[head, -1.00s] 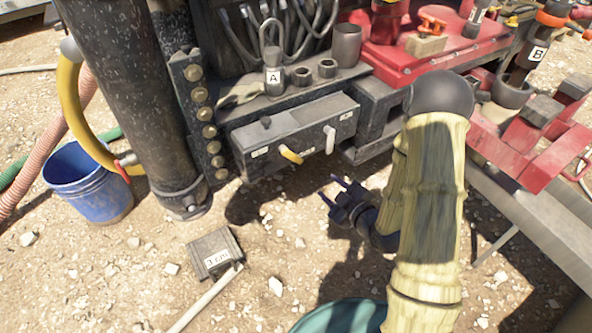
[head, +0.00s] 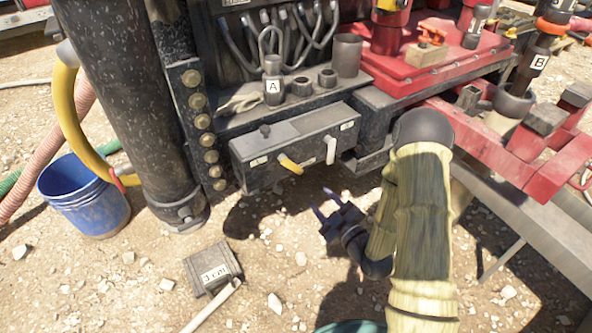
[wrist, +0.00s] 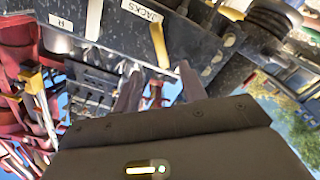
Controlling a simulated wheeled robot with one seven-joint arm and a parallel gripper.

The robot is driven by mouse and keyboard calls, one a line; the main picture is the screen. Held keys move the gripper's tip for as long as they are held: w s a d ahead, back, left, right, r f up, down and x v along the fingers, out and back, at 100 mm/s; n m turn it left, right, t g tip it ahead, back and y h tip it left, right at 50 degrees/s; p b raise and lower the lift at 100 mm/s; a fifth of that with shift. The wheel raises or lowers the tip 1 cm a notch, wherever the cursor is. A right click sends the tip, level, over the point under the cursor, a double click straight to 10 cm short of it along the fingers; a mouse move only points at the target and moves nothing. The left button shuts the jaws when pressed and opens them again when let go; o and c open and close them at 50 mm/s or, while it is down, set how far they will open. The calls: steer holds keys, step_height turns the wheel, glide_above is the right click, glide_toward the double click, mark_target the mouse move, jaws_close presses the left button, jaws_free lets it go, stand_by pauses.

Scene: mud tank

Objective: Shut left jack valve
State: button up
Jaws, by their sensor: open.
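The dark valve box (head: 290,148) sits low on the rig's front in the head view. A yellow lever (head: 290,164) sticks out at its middle and a white lever (head: 330,147) hangs to its right. My gripper (head: 322,202) is open and empty, below and slightly right of the yellow lever, apart from both levers. The wrist view sees the box upside down, with a "JACKS" label (wrist: 141,10), a pale lever (wrist: 94,18) and a yellow lever (wrist: 160,45). My gripper (wrist: 160,88) has its fingers spread there, with nothing between them.
A black column (head: 135,110) and a blue bucket (head: 85,200) stand left of the box. A block marked "3 cm" (head: 212,267) lies on the gravel. Red rig framing (head: 530,150) is at the right. The gravel in front of the box is mostly clear.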

mark_target(296, 170)
steer(key=b+x, duration=0.1)
steer(key=x, duration=1.3)
steer(key=shift+w, duration=0.2)
jaws_close()
